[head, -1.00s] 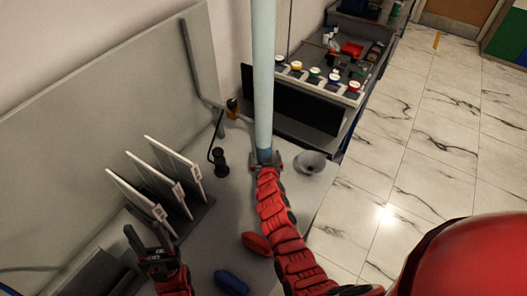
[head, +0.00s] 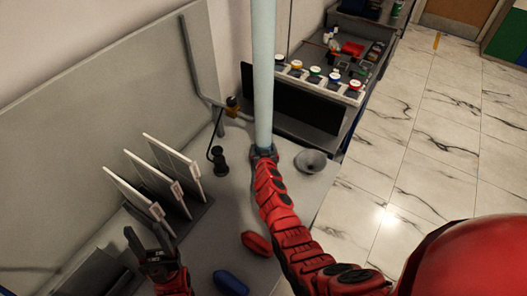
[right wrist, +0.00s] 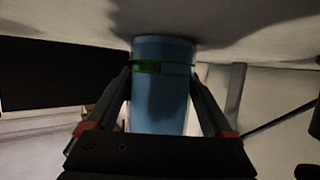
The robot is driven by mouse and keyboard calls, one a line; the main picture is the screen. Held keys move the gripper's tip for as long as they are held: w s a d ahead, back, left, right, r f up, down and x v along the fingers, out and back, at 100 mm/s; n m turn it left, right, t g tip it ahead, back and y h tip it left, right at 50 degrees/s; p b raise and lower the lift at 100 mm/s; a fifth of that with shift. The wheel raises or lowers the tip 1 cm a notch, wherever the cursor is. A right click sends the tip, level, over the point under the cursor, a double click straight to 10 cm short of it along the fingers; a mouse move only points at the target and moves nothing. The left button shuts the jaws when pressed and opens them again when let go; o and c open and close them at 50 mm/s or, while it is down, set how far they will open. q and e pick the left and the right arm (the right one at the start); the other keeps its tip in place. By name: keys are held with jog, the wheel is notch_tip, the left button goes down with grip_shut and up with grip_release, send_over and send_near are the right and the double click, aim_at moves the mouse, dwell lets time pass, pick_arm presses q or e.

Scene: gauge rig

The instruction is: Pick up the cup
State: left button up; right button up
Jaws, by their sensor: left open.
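A grey, round, cup-like vessel (head: 311,161) stands on the bench just right of my right gripper; no other thing in view looks clearly like a cup. My right gripper (head: 263,151) is at the foot of a tall pale blue tube (head: 263,75). In the right wrist view a blue cylinder (right wrist: 160,105) with a green band stands between the fingers of my right gripper (right wrist: 161,75); I cannot tell whether they press on it. My left gripper (head: 149,241) is open and empty at the lower left, in front of the upright panels.
The bench (head: 232,200) holds a rack of white panels (head: 150,190), a black knob-like part (head: 219,160), a red object (head: 257,243) and a blue object (head: 231,282). A cluttered bench with several coloured buttons (head: 315,72) is behind. Marble floor (head: 400,170) is free at right.

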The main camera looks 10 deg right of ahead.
jog(key=c, duration=0.9)
jog(key=shift+r, duration=0.1)
